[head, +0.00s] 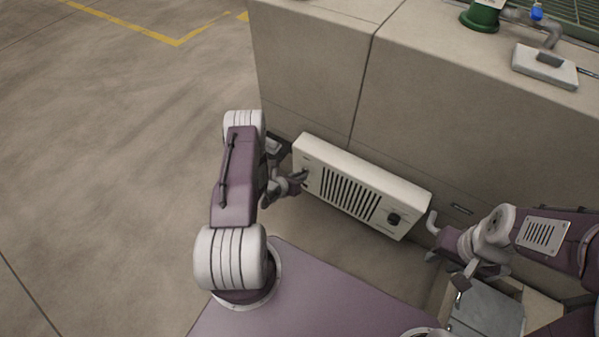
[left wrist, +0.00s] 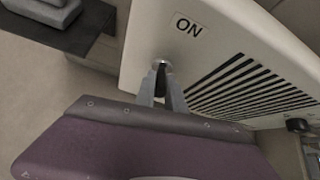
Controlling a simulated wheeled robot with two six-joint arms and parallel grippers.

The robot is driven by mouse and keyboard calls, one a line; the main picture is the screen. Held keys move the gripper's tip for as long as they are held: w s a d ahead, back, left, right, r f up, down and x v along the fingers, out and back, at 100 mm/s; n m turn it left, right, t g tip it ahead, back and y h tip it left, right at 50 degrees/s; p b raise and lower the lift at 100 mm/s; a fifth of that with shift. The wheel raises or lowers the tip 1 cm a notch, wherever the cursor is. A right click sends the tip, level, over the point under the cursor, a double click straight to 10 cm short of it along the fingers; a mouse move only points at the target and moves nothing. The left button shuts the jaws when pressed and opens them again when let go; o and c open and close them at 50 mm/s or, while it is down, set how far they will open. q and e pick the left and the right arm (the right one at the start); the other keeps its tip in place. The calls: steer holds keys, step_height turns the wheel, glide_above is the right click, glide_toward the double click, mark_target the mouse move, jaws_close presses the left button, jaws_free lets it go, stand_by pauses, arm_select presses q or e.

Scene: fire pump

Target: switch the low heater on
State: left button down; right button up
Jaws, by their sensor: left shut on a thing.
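The low heater (head: 408,191) is a long cream box with dark slanted vent slots, set low against the grey wall. A black knob (head: 393,219) sits at its right end. In the left wrist view the heater's face (left wrist: 215,45) carries the word ON above a small switch with a round metal collar (left wrist: 163,64). My left gripper (head: 301,179) is at the heater's left end. Its fingers (left wrist: 161,88) are closed on the switch, which they mostly hide; its tilt cannot be told. My right gripper (head: 462,287) is right of the heater, apart from it; its opening is unclear.
A grey wall block (head: 310,60) stands behind the heater. A green pipe fitting (head: 480,17) and a pale plate (head: 545,66) are on its top. A grey-lidded box (head: 487,309) lies under my right gripper. The floor (head: 110,170) at left is open.

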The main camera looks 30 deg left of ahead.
arm_select(q)
steer(key=shift+r+g+p, duration=0.1)
steer(key=shift+g+p, duration=0.25)
steer(key=shift+g, duration=0.05)
steer(key=c, duration=1.4)
jaws_free()
steer(key=p+v, duration=0.5)
steer(key=v, duration=0.4)
steer(key=shift+d, duration=0.1)
